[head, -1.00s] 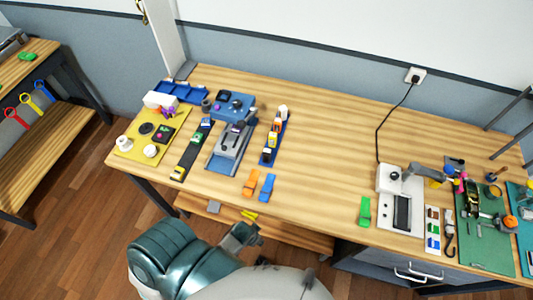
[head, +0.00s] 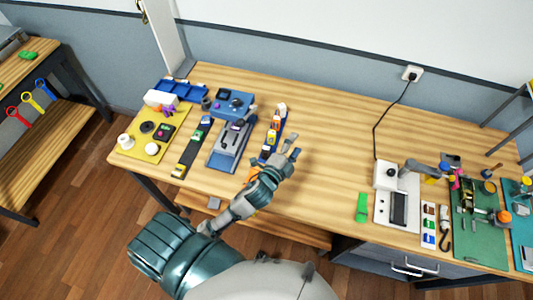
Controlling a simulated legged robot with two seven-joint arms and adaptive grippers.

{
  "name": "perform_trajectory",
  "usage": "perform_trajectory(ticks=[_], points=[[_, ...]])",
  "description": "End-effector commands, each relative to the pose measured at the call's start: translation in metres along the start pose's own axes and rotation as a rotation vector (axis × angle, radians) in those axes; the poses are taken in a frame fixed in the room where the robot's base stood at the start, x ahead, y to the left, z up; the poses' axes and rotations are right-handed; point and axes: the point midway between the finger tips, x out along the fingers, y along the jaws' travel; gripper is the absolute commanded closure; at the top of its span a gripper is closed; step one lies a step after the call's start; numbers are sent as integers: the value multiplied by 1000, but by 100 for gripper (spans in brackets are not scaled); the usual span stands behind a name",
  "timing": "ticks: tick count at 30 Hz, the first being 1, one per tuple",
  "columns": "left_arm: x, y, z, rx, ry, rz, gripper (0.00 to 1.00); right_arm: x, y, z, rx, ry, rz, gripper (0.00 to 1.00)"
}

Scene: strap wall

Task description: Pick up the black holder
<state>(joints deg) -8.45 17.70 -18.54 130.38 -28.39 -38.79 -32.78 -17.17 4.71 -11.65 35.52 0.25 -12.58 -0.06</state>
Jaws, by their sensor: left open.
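A long black strip-shaped holder (head: 192,150) lies on the left part of the wooden table, with a yellow piece at its near end and a green one at its far end. It is the thing that best fits the black holder, though I cannot be certain. My left gripper (head: 292,147) is open and empty, over the table just right of the blue rack (head: 269,150) with orange, yellow and white pieces. It is well to the right of the black strip. My left arm hides most of the orange and blue clips near the front edge. My right gripper is out of view.
A grey-blue fixture (head: 229,146) stands between the black strip and the blue rack. A yellow mat (head: 130,147) with small parts lies far left. A green block (head: 361,207) and a white device (head: 383,211) stand to the right. The table's middle is clear.

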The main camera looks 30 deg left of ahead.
Motion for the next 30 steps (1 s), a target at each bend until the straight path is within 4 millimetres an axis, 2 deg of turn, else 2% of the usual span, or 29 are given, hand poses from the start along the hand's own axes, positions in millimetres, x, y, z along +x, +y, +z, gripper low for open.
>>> perform_trajectory(ticks=[1,3,6,8,9,11,13,14,15,16,17,18,20,21,24,27,30], points=[[14,-33,-30,190,120,-139,40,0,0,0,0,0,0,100],[20,-69,-78,497,290,-350,40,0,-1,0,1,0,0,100],[10,-92,-144,952,516,-658,40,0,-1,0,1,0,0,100],[-1,-88,-175,1228,645,-842,40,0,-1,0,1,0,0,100],[-9,-79,-189,1412,731,-963,40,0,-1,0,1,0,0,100],[-17,-58,-200,1685,865,-1138,40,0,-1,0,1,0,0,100],[-21,-28,-193,1990,1042,-1329,40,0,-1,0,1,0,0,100],[-20,-16,-184,2115,1126,-1403,40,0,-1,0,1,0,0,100],[-16,-1,-165,2274,1251,-1494,40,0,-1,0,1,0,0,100],[-12,8,-147,-2367,-1347,1543,40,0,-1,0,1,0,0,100],[-7,15,-126,-2240,-1329,1449,40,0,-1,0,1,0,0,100],[0,19,-95,-2078,-1314,1327,40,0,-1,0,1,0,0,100],[11,17,-47,-1857,-1315,1163,40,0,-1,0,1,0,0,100],[16,9,-15,-1728,-1326,1067,40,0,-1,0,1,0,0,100],[22,-17,49,-1474,-1375,883,40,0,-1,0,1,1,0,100],[20,-40,89,-1321,-1425,776,40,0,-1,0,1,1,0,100],[18,-50,107,-1252,-1454,730,40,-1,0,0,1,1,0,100]])
